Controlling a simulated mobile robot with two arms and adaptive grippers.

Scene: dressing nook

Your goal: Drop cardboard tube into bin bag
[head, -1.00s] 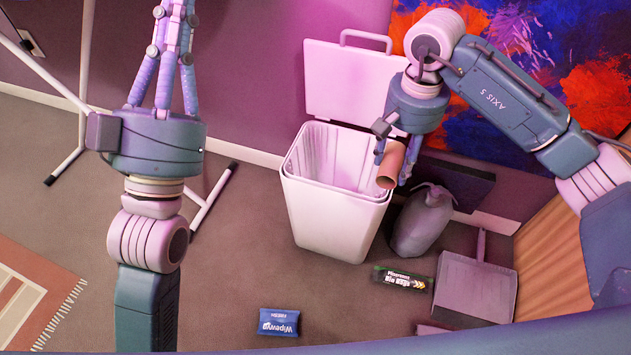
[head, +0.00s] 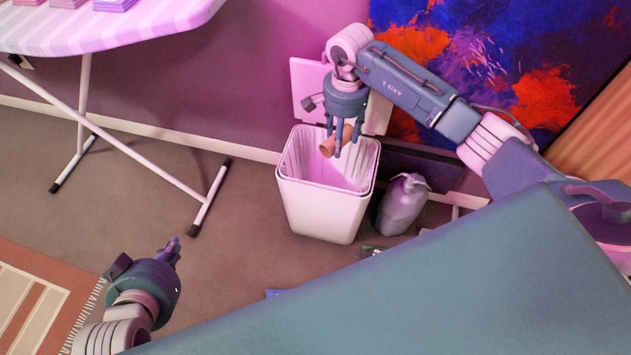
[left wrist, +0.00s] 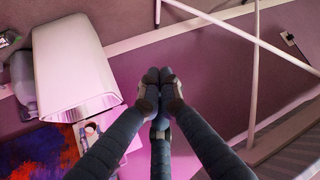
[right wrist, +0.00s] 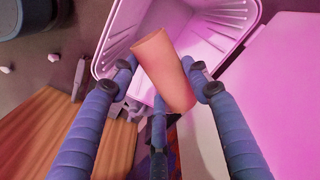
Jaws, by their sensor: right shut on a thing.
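The orange-brown cardboard tube (head: 328,147) is tilted between the fingers of my right gripper (head: 337,150), which is shut on it over the open bin. The right wrist view shows the tube (right wrist: 164,68) in front of the pale bin mouth. The bin bag (head: 299,152) lines the white bin (head: 320,213); its ribbed inside also shows in the right wrist view (right wrist: 190,25). The bag's bottom is hidden. My left gripper (head: 174,243) is low at the left, away from the bin; in the left wrist view its fingertips (left wrist: 158,82) meet with nothing between them.
The bin's raised lid (head: 306,88) stands behind it. Floor between the left gripper and bin is clear.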

